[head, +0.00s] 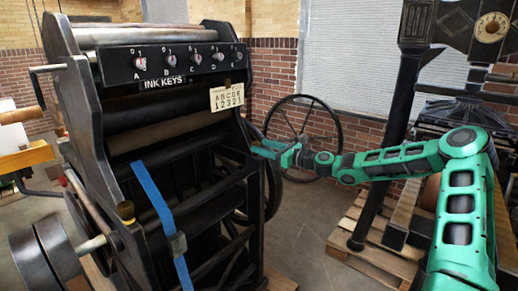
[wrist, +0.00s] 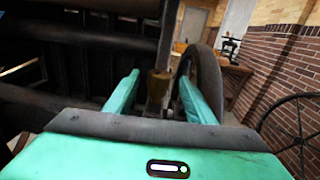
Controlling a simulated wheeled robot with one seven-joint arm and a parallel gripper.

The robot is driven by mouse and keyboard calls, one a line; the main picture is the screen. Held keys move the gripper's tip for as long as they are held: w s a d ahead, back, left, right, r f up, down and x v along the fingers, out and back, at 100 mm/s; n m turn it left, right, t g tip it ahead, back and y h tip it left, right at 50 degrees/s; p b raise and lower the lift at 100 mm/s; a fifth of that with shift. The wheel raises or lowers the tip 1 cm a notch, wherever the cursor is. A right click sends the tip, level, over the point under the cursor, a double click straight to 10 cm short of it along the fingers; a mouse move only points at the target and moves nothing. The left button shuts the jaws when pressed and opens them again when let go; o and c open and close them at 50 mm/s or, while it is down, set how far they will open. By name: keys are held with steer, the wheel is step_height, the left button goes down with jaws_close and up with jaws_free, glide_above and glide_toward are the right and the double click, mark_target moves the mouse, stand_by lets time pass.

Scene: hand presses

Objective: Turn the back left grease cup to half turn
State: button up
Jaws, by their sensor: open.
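The black press (head: 165,150) stands at the left in the head view. One brass grease cup (head: 125,212) shows low on its near side frame. My gripper (head: 273,149) is at the far right side of the press in the head view. In the wrist view my gripper (wrist: 160,82) is open, with a green finger on each side of a brass cup (wrist: 158,86). The cup lies between the fingers in the picture; I cannot tell if either finger touches it. Its lower part and any marks on it cannot be made out. The head view hides this cup behind my gripper and the press.
A panel of ink keys (head: 175,62) and a letter card (head: 227,96) are on the press. A blue strap (head: 158,205) hangs down its front. A spoked wheel (head: 301,130) stands behind my gripper. A pallet (head: 375,255) lies at the right; floor between is clear.

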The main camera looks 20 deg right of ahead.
steer(key=shift+x, duration=1.05)
steer(key=c, duration=1)
steer(key=shift+s+a+m+t+h, duration=0.1)
steer(key=shift+a+m+t+h, duration=0.1)
steer(key=shift+m+t+h, duration=0.6)
steer(key=shift+c, duration=0.2)
steer(key=shift+m+t+h, duration=0.4)
steer(key=shift+m+h, duration=0.3)
steer(key=shift+h, duration=0.5)
